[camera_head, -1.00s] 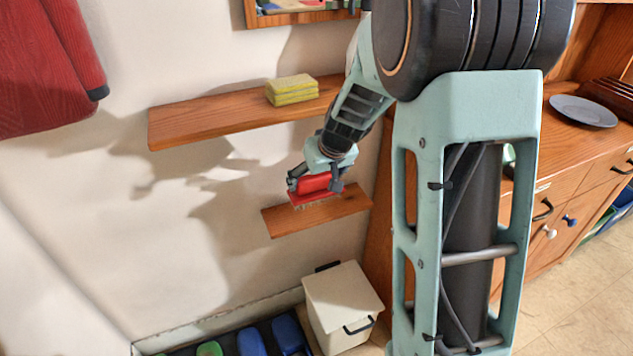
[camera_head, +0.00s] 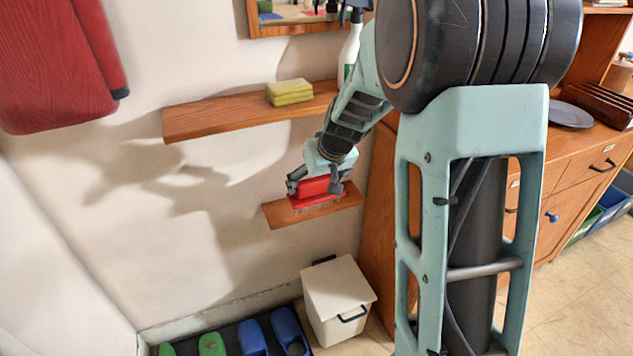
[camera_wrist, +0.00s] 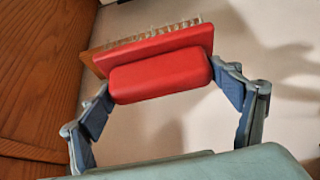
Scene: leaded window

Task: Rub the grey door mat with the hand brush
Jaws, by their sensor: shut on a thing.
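The hand brush (camera_head: 318,190) is red with pale bristles. My gripper (camera_head: 315,188) is shut on it in front of the small lower shelf. In the wrist view my gripper (camera_wrist: 164,86) has a finger at each end of the red brush (camera_wrist: 160,76), whose bristles point away from the palm. In the head view the bristles point down close to the shelf; I cannot tell whether they touch it. No clearly grey door mat shows; a dark surface (camera_head: 228,345) lies under the shoes on the floor, and I cannot tell whether it is a mat or a tray.
The lower shelf (camera_head: 283,217) and upper shelf (camera_head: 195,122), with yellow sponges (camera_head: 290,92) and a bottle (camera_head: 350,52), jut from the wall. A cream bin (camera_head: 338,300) stands beside green and blue shoes (camera_head: 252,338). A wooden cabinet (camera_head: 585,165) is at right.

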